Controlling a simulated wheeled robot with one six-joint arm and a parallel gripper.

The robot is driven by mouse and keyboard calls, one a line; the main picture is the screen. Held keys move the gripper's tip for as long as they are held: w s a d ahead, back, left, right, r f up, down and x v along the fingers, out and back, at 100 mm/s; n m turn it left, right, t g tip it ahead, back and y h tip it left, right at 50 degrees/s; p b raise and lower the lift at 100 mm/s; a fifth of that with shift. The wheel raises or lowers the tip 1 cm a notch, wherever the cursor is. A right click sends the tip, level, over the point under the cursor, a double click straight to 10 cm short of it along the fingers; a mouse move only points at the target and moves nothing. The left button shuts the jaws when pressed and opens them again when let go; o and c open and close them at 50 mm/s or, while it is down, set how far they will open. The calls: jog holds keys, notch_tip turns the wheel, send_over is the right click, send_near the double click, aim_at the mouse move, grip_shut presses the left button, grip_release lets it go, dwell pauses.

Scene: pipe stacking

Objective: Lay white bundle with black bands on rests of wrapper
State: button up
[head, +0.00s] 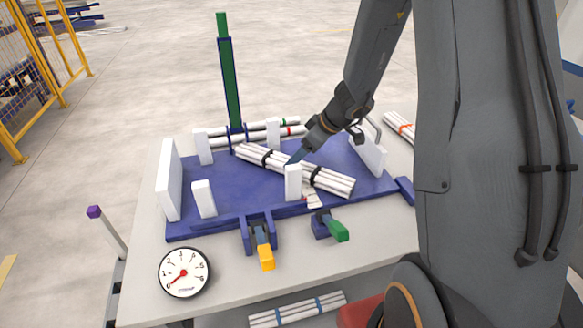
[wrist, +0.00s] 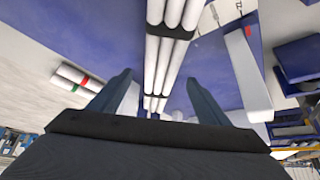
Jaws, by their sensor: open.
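The white bundle with black bands (head: 328,179) lies diagonally across the blue bed of the wrapper (head: 240,188). My gripper (head: 293,160) is down at the bundle's middle. In the wrist view my gripper (wrist: 160,78) is open, and the bundle (wrist: 165,58) runs between its two fingers with a gap on each side. Other white rests stand at the front left (head: 204,198), back left (head: 203,147) and back middle (head: 273,133). The arm hides part of the bundle.
White end plates stand left (head: 168,180) and right (head: 367,155). Pipes with red and green marks (head: 255,136) lie behind. A tall green post (head: 229,85) rises there. A yellow-handled clamp (head: 265,257), green-handled lever (head: 338,230) and gauge (head: 184,272) are in front. An orange-banded bundle (head: 400,127) lies right.

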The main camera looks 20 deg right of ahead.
jog(key=shift+p+x, duration=1.2)
jog(key=shift+x, duration=1.5)
jog(key=shift+s, duration=0.15)
jog(key=c, duration=1.5)
jog(key=shift+r, duration=0.15)
